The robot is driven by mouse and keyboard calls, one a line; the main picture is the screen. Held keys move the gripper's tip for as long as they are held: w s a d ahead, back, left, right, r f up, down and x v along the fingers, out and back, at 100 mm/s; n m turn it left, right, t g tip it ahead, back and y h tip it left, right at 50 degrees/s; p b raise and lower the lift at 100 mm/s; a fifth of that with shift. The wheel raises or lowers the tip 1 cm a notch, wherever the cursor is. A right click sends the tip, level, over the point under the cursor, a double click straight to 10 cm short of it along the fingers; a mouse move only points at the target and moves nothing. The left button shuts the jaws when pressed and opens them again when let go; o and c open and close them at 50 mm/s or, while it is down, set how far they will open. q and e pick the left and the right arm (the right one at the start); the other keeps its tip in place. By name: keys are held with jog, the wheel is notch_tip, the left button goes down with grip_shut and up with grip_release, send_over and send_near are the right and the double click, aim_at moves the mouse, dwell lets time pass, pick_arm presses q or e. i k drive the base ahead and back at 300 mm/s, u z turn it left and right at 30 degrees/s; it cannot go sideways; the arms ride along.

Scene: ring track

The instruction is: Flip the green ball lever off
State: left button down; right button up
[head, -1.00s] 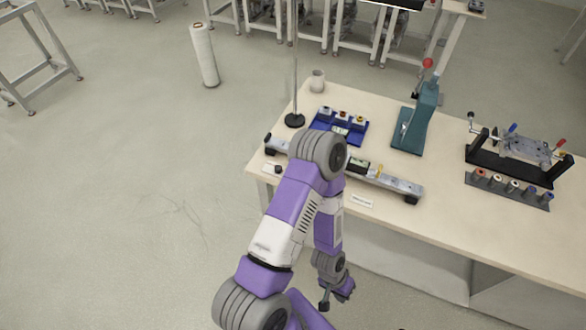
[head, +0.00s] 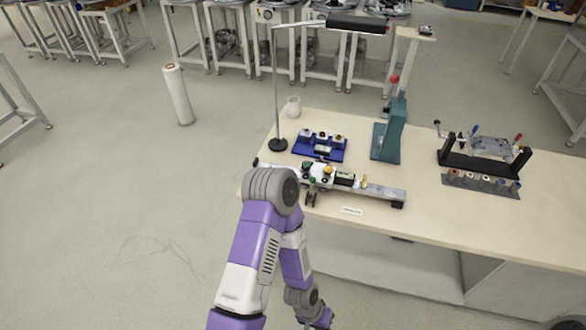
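A silver rail fixture (head: 376,191) lies along the table's front left part. Small coloured knobs sit on its left half. A small dark green ball (head: 306,166) shows there, beside a yellow knob (head: 328,169). Which way its lever is set is too small to tell. My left arm rises from the bottom, its elbow in front of the fixture's left end, and bends back down. My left gripper (head: 312,322) is low at the bottom edge, partly cut off, in front of the table and well away from the fixture. Its fingers cannot be made out. My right gripper is out of view.
A teal press (head: 389,142) and a black frame (head: 478,163) stand to the right.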

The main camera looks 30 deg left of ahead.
aim_at(313, 179)
jog(key=u, duration=0.7)
jog(key=i, duration=0.5)
